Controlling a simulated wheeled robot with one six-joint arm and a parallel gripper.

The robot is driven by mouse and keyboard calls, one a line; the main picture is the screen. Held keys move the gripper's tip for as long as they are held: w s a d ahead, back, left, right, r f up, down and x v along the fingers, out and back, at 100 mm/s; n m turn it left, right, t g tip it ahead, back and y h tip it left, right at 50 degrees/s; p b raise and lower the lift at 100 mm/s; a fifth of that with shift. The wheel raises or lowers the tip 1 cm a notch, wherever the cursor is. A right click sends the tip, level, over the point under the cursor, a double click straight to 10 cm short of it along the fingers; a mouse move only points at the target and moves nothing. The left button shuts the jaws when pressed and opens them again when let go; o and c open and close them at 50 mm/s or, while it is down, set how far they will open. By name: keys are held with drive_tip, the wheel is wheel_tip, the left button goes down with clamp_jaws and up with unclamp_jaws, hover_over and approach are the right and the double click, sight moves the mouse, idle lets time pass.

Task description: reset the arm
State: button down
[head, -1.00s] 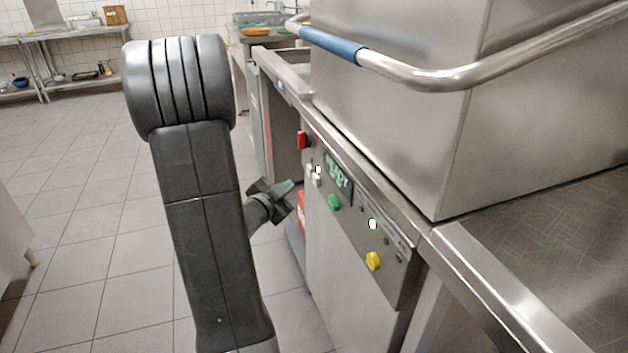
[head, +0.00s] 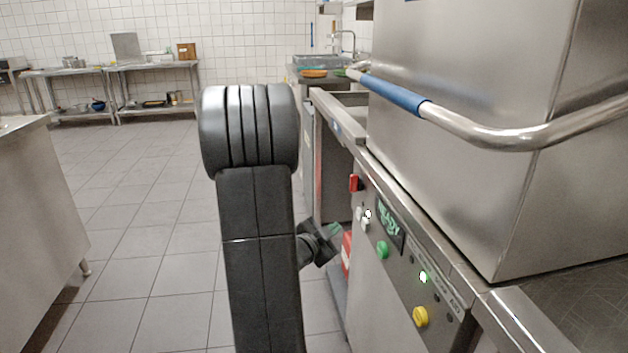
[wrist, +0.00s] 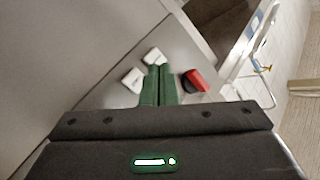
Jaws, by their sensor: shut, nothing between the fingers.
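My arm stands upright in the middle of the head view. My gripper (head: 333,232) shows just right of it, beside the front panel of the steel dishwasher (head: 465,150), partly hidden by my arm. In the wrist view my gripper (wrist: 159,84) has its two green fingers pressed together with nothing between them. Its tips point toward two white switches (wrist: 143,67) and a red switch (wrist: 195,81) on the panel. I cannot tell whether the tips touch the panel.
The panel also bears a green button (head: 382,249), a lit lamp (head: 423,277) and a yellow button (head: 420,316). A blue-gripped bar handle (head: 395,95) juts from the dishwasher. A steel counter (head: 35,220) stands at left. Tiled floor (head: 150,200) between is open.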

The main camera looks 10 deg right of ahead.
drive_tip(key=a+p, duration=0.1)
drive_tip(key=a, duration=0.3)
drive_tip(key=shift+a, duration=0.15)
idle(0.4)
